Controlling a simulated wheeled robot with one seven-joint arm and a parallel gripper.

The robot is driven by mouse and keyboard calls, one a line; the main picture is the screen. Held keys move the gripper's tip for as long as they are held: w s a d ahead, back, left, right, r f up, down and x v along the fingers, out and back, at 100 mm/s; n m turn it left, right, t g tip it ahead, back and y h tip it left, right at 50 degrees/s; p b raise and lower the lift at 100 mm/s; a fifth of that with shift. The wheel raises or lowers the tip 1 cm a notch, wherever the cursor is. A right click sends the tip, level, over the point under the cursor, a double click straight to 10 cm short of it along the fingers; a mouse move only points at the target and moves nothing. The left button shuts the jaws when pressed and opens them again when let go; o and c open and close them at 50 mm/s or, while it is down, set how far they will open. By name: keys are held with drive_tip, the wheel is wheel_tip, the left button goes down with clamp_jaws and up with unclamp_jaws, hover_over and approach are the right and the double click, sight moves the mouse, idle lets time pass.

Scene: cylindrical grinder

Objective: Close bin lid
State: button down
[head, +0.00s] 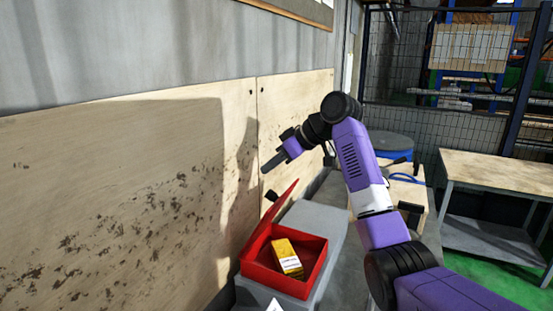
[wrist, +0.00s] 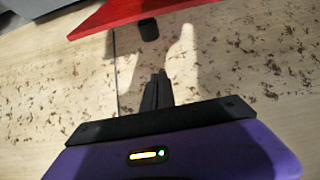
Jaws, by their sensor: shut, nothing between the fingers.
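The red bin (head: 318,262) sits on a grey surface beside the wooden wall panel. Its red lid (head: 270,218) stands open, tilted up along the bin's wall side; its edge also shows at the top of the wrist view (wrist: 135,15). A dark knob (head: 271,195) sticks out from the lid's wall-facing side, and it shows in the wrist view too (wrist: 148,30). My gripper (head: 265,169) is shut and empty, above the lid near the panel and apart from it. Its closed fingers show in the wrist view (wrist: 158,84).
A yellow box with a white label (head: 287,259) lies inside the bin. The wooden panel (head: 110,190) runs close along the left.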

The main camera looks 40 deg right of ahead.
sight(270, 190)
drive_tip(key=f+p, duration=0.2)
drive_tip(key=f, duration=0.1)
drive_tip(key=f+p, duration=0.1)
drive_tip(key=f, duration=0.1)
drive_tip(key=shift+w+f, duration=0.1)
drive_tip(key=shift+w, duration=0.15)
drive_tip(key=shift+s+f, duration=0.1)
drive_tip(key=shift+s, duration=0.1)
drive_tip(key=shift+f, duration=0.1)
